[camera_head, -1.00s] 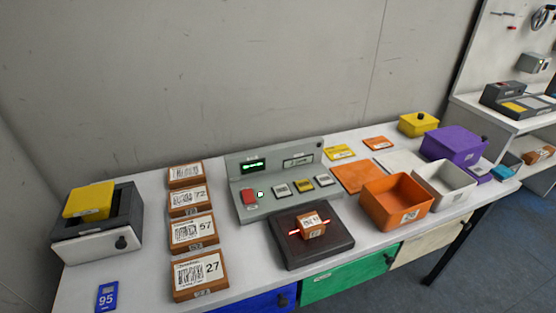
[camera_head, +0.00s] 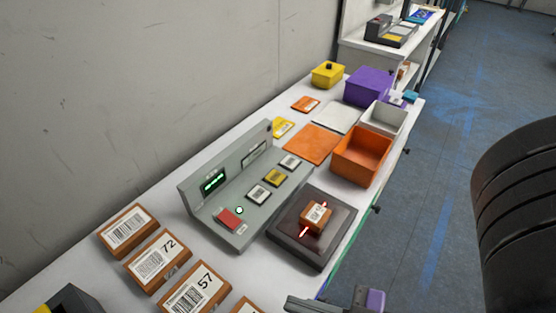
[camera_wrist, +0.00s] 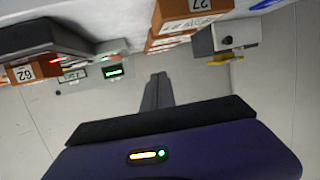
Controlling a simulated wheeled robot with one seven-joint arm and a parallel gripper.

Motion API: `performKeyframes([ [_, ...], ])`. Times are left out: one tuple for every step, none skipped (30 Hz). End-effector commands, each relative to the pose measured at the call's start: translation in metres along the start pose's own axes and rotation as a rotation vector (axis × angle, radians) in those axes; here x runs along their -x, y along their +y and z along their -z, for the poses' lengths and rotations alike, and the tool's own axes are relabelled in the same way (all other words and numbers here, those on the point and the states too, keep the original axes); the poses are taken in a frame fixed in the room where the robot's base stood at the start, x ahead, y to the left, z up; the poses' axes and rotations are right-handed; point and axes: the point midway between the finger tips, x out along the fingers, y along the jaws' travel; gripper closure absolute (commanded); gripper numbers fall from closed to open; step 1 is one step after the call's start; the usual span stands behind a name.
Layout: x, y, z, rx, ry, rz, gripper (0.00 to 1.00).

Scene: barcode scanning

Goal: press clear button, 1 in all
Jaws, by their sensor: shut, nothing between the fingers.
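I cannot read which button is marked clear. The console shows upside down and partly hidden in the wrist view (camera_wrist: 113,60). My gripper (camera_head: 293,303) enters at the bottom edge of the head view, in front of the console and apart from it. In the wrist view its fingers (camera_wrist: 157,78) are together and empty.
A brown box (camera_head: 315,216) sits on the dark scanner pad (camera_head: 334,247) under red light. Labelled brown boxes (camera_head: 158,260) line the left. An orange bin (camera_head: 360,158), a white bin (camera_head: 384,118) and a purple box (camera_head: 368,85) stand at the far right.

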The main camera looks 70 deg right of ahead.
Motion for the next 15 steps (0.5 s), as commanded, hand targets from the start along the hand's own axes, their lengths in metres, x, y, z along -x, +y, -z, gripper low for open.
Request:
performKeyframes([
  [0.000, 0.000, 0.000, 0.000, -0.001, 0.000, 1.00],
  [0.000, 0.000, 0.000, 0.000, -0.001, 0.000, 1.00],
  [0.000, 0.000, 0.000, 0.000, -0.001, 0.000, 1.00],
  [0.000, 0.000, 0.000, 0.000, -0.001, 0.000, 1.00],
  [0.000, 0.000, 0.000, 0.000, 0.000, 0.000, 1.00],
  [0.000, 0.000, 0.001, -0.001, 0.002, -0.002, 1.00],
  [-0.001, 0.001, 0.003, -0.003, 0.005, -0.008, 1.00],
  [-0.003, 0.003, 0.006, -0.005, 0.011, -0.016, 1.00],
  [-0.006, 0.005, 0.012, -0.010, 0.023, -0.032, 1.00],
  [-0.009, 0.009, 0.018, -0.015, 0.034, -0.050, 1.00],
  [-0.013, 0.013, 0.025, -0.020, 0.049, -0.071, 1.00],
  [-0.019, 0.020, 0.036, -0.028, 0.071, -0.107, 1.00],
  [-0.025, 0.027, 0.044, -0.034, 0.087, -0.137, 1.00],
  [-0.031, 0.035, 0.052, -0.040, 0.102, -0.170, 1.00],
  [-0.040, 0.046, 0.062, -0.046, 0.121, -0.216, 1.00],
])
